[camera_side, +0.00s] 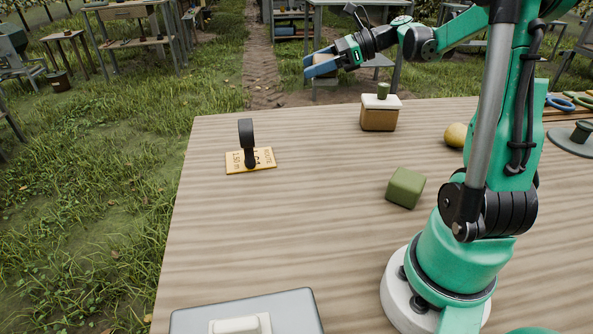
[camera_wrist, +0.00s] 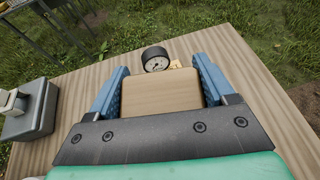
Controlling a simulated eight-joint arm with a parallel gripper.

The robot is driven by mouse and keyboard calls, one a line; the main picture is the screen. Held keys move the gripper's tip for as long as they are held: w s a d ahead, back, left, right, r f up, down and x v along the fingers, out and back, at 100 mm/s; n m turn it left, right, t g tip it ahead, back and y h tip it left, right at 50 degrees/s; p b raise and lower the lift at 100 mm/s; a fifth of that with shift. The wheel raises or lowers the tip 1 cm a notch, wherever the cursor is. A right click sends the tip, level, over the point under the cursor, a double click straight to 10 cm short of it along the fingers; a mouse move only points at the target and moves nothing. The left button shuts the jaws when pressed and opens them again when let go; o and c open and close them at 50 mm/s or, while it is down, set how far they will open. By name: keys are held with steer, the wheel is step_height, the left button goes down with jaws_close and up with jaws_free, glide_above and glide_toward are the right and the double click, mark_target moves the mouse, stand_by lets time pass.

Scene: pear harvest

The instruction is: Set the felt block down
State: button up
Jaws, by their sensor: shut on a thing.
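My gripper (camera_side: 321,66) is high up, beyond the far edge of the table in the side view. Its two blue fingers are shut on a tan block (camera_wrist: 160,86), which fills the space between them in the wrist view. A little of the tan block also shows behind the fingers in the side view (camera_side: 322,59). The frames do not show for certain that it is felt. The block is clear of the table. An olive-green block (camera_side: 405,187) sits by itself on the table, near my base.
On the wooden table (camera_side: 290,220) stand a black dial gauge (camera_side: 246,135) on a yellow plate (camera_side: 234,162), a brown box with a white lid (camera_side: 379,116), a yellow pear-like fruit (camera_side: 456,135) and a grey case (camera_side: 190,322) with a white handle. The middle left of the table is clear.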

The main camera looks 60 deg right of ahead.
steer(key=w+d+m+t+h, duration=0.3)
steer(key=w+d+m+h, duration=0.4)
steer(key=d, duration=0.3)
glide_above(311, 134)
steer(key=shift+h, duration=0.3)
step_height(311, 134, down, 15)
steer(key=shift+r, duration=0.15)
steer(key=shift+f, duration=2.3)
steer(key=shift+f, duration=0.1)
